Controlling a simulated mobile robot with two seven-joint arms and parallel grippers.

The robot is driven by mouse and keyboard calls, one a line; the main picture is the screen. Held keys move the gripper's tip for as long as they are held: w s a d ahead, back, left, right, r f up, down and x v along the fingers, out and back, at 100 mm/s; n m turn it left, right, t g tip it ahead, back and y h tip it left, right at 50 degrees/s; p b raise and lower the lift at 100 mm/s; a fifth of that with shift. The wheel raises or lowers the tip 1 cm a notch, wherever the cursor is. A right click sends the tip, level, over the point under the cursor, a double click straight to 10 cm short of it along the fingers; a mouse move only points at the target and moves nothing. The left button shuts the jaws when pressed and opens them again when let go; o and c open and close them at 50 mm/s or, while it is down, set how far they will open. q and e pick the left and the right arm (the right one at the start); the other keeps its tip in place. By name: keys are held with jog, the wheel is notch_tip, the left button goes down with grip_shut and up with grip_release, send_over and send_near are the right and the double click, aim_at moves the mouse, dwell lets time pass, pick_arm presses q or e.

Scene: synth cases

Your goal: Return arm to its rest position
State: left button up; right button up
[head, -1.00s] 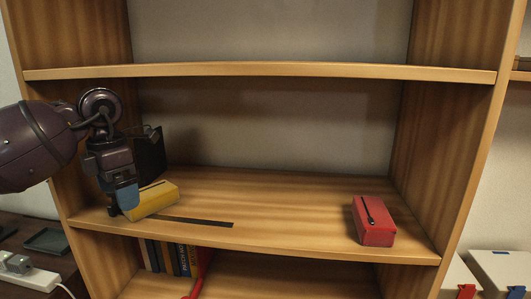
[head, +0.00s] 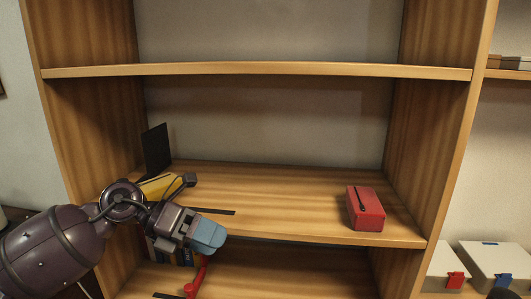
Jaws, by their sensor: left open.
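My left arm comes in from the lower left. Its gripper (head: 207,236) is open and empty, with a blue fingertip pointing right. In the picture it overlaps the front edge of the middle shelf (head: 300,200). The yellow case (head: 160,186) lies at the left of that shelf, partly hidden behind my arm, and the gripper is apart from it. My right gripper cannot be made out.
A black upright panel (head: 156,150) stands at the back left. A red object (head: 196,281) and partly hidden books are below. White boxes (head: 494,265) stand at the lower right. The shelf's middle is clear.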

pick_arm(q)
jog(key=s+a+f+m+t+y, duration=0.2)
jog(key=a+f+m+t+y, duration=0.6)
jog(key=m, duration=0.9)
jog(key=s+a+f+m+t+y, duration=0.35)
jog(key=a+m+t+y, duration=0.45)
jog(key=m, duration=0.9)
jog(key=s+a+f+n+g+h, duration=0.1)
jog(key=s+f+n+g, duration=0.2)
jog(key=s+f+g, duration=0.55)
jog(key=s+a+f+n+g+h, duration=0.1)
jog(key=s+f+n+g, duration=0.35)
jog(key=s, duration=0.75)
jog(key=w+f+m+t, duration=0.2)
jog(key=w+f+t, duration=0.5)
jog(key=f+t, duration=0.2)
jog(key=shift+w+d+f+h, duration=0.25)
jog(key=shift+f+h, duration=0.15)
jog(key=shift+f, duration=0.95)
